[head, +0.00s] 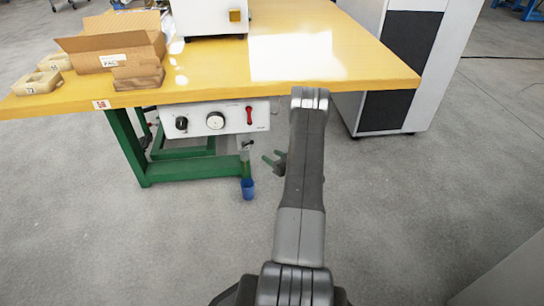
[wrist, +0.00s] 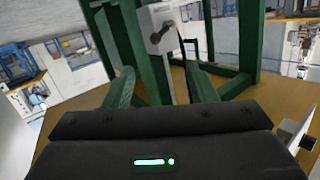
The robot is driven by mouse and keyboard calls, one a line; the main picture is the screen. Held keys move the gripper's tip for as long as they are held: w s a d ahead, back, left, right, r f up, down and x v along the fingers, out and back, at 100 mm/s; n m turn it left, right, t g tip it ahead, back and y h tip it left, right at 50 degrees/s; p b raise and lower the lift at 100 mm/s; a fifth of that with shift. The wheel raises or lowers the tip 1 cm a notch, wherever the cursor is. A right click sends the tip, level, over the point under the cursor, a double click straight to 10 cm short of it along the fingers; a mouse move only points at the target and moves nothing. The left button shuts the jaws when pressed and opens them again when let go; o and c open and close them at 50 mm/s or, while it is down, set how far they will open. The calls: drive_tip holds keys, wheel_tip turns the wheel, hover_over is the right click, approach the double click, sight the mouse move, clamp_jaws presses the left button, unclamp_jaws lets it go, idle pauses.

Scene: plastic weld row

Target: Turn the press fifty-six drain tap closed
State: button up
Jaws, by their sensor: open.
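The press stands on a yellow-topped bench (head: 330,60) with a green frame. Under its front edge hangs a white panel (head: 200,122) with a black knob (head: 181,123), a round gauge (head: 215,120) and a red lever (head: 249,115). Below the red lever, a small dark fitting (head: 245,148) sits above a green and blue container (head: 248,186); I cannot tell which part is the tap's handle. My gripper (head: 272,159) is open and empty, right of this fitting and apart from it.
Green bench legs (head: 128,147) and a low crossbar stand left of the container. A cardboard box (head: 112,50) and beige parts (head: 37,82) lie on the bench top. A grey and black cabinet (head: 400,65) stands at right. The grey floor (head: 420,210) in front is clear.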

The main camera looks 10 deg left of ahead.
sight(248, 144)
drive_tip(key=w+a+f+t+y+b, duration=0.1)
drive_tip(key=w+a+f+b, duration=0.1)
drive_tip(key=w+a+b, duration=0.3)
drive_tip(key=w+a, duration=0.3)
drive_tip(key=a, duration=0.2)
drive_tip(key=shift+w+a+m, duration=0.2)
drive_tip(key=shift+w+m, duration=0.1)
drive_tip(key=shift+w, duration=0.1)
drive_tip(key=shift+f, duration=0.1)
